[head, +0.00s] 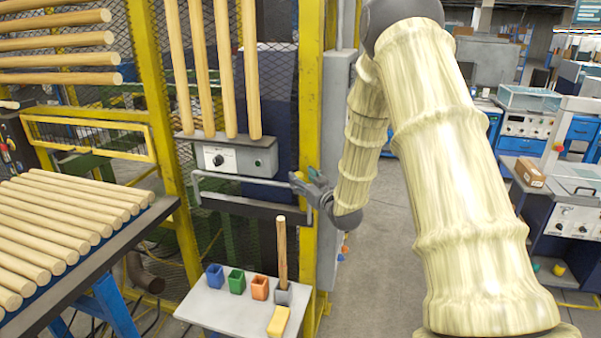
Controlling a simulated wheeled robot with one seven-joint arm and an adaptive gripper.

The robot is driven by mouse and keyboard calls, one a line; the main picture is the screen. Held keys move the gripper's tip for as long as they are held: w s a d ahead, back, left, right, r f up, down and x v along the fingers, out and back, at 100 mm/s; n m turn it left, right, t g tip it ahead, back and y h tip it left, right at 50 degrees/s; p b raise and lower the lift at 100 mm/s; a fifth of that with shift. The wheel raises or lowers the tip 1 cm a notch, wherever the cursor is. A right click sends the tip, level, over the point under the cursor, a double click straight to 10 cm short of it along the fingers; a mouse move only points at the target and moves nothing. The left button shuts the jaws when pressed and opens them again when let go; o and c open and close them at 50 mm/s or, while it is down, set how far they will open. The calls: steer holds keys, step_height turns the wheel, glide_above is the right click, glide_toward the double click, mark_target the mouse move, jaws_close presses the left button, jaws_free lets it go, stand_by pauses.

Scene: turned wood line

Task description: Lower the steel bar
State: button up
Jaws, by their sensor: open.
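The steel bar (245,181) is a thin, pale metal rail. It runs across the yellow-framed machine opening, below the grey control box, with bent ends. My gripper (304,180) is at the right end of the bar, with its fingers pointing left. It is small in the picture, and I cannot tell whether it touches the bar. No object shows between its fingers.
A small table (215,312) with coloured cups, an upright wooden stick and a yellow block stands below the bar. Wooden rods (60,225) lie on a rack at left. A yellow post (310,100) stands close by my gripper. Grey floor is open at right.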

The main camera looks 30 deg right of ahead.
steer(key=shift+w+d+p, duration=0.1)
steer(key=shift+w+p, duration=0.2)
steer(key=shift+w, duration=0.8)
jaws_close()
